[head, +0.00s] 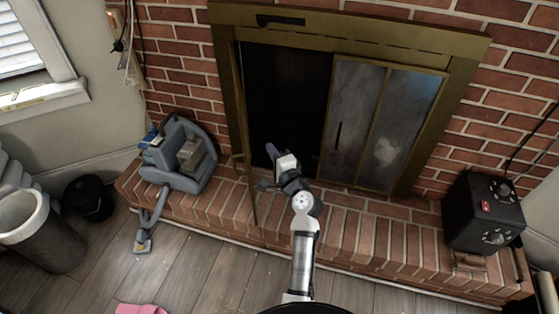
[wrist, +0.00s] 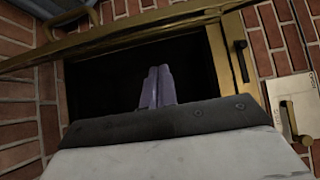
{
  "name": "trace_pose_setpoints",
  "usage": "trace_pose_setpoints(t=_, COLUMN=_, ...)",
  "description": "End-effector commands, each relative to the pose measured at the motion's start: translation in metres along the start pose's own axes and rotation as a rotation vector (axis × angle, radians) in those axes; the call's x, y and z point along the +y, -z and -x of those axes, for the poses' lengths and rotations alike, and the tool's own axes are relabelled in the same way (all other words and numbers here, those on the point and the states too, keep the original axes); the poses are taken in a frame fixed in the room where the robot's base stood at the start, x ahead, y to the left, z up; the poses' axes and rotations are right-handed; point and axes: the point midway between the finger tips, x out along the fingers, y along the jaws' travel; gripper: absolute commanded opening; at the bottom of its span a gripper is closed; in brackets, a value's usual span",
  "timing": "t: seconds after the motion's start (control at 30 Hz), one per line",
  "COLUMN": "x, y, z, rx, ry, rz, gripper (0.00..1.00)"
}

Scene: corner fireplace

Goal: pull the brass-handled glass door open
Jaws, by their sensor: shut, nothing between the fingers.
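The brass-framed door (head: 246,120) on the left of the fireplace stands swung outward, seen almost edge-on in the head view. Its brass handle (head: 239,157) is on that door, left of my gripper. In the wrist view the door (wrist: 110,42) runs as a brass bar across the top. My gripper (head: 270,150) is shut and empty, its purple fingers in front of the dark opening, to the right of the open door and apart from the handle. In the wrist view its fingers (wrist: 156,88) are together and point at the dark opening.
Closed glass panels (head: 355,120) cover the right half of the fireplace. A grey vacuum cleaner (head: 180,160) sits on the brick hearth (head: 375,225) at left. A black box (head: 483,213) stands at right. A bin (head: 40,235) and bucket (head: 88,197) are on the floor.

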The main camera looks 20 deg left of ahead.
Motion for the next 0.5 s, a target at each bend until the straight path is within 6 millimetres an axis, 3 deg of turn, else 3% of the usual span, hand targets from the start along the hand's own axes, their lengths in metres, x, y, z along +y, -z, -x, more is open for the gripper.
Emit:
trace_pose_setpoints(t=0.07, x=-0.002, y=-0.001, z=-0.017, rx=-0.003, ry=0.0, rz=0.0, gripper=0.0)
trace_pose_setpoints(t=0.23, x=-0.002, y=-0.028, z=-0.019, rx=-0.003, ry=-0.002, rz=0.0, gripper=0.0)
trace_pose_setpoints(t=0.5, x=0.0, y=-0.039, z=-0.022, rx=0.0, ry=-0.001, rz=0.001, gripper=0.0)
